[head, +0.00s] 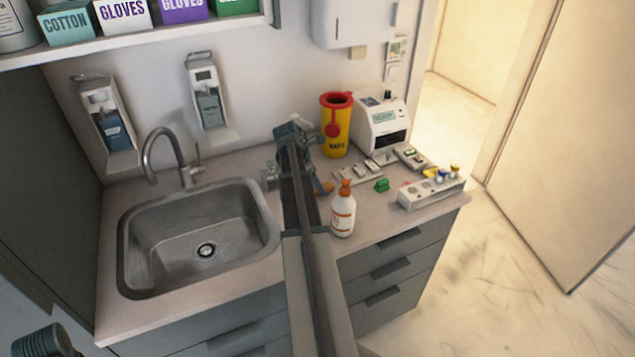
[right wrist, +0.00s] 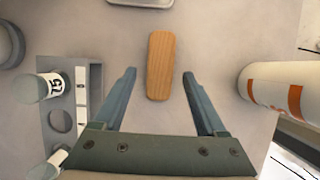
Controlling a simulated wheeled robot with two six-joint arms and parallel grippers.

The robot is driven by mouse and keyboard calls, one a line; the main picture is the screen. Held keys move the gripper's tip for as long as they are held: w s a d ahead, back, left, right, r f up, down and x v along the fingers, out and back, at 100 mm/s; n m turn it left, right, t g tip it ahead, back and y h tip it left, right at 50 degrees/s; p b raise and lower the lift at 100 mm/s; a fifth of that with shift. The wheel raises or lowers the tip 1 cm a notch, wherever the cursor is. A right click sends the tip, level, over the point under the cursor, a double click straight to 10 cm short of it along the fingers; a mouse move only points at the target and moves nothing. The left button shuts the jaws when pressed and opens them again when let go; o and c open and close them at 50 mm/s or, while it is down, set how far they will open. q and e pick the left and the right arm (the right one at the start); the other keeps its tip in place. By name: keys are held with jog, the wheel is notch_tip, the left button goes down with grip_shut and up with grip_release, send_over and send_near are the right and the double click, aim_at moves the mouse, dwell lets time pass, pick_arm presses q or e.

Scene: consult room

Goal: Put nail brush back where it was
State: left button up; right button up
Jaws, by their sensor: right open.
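The nail brush (right wrist: 161,65) shows in the right wrist view as a tan wooden block lying on the pale counter. Its orange-brown end (head: 326,188) shows in the head view beside my right arm, behind the white bottle. My right gripper (right wrist: 160,76) is open, with one finger on each side of the brush's near part as seen in the picture. The gripper is empty; whether a finger touches the brush I cannot tell. In the head view my right arm and wrist hide most of the gripper and part of the counter.
A white bottle with orange bands (head: 343,212) stands close to the brush. A grey rack with vials (right wrist: 92,95) is on the other side. The sink (head: 190,245) lies left; a yellow sharps bin (head: 336,130) and white device (head: 382,125) stand behind.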

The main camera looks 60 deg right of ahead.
jog(key=p+v, duration=0.8)
jog(key=v, duration=0.2)
jog(key=shift+f, duration=0.1)
jog(key=b+x, duration=1.1)
jog(key=x, duration=0.1)
jog(key=shift+f, duration=0.1)
dwell(0.3)
